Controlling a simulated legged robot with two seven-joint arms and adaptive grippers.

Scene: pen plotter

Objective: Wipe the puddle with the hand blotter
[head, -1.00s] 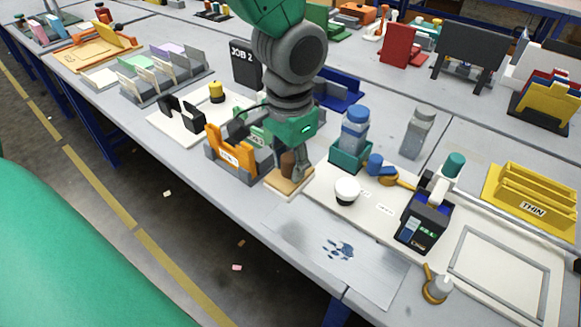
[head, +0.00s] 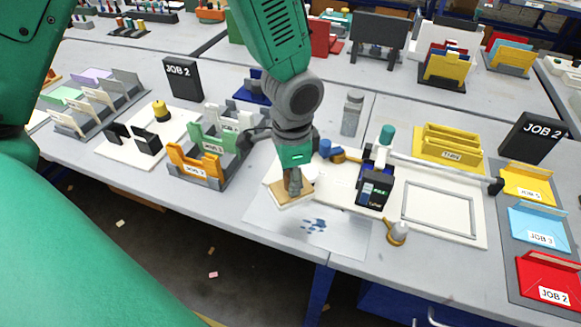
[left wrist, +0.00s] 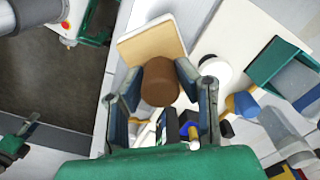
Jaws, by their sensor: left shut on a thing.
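The puddle (head: 315,225) is a cluster of dark blue blots on a pale sheet (head: 350,241) near the table's front edge. The hand blotter is a tan wooden block (head: 283,194) with a pale underside and a brown knob. My left gripper (head: 294,186) is shut on the knob, and the blotter is just up and left of the puddle, apart from it in the picture. I cannot tell how high it is above the surface. In the left wrist view, the fingers are on both sides of the brown knob (left wrist: 160,82), with the block (left wrist: 150,45) beyond. My right gripper is not seen.
A white board carries a dark plotter device (head: 375,186) and an empty frame (head: 438,208). A small tool with an orange base (head: 398,233) stands right of the sheet. The orange holder (head: 195,166) stands left of the blotter. The sheet around the puddle is clear.

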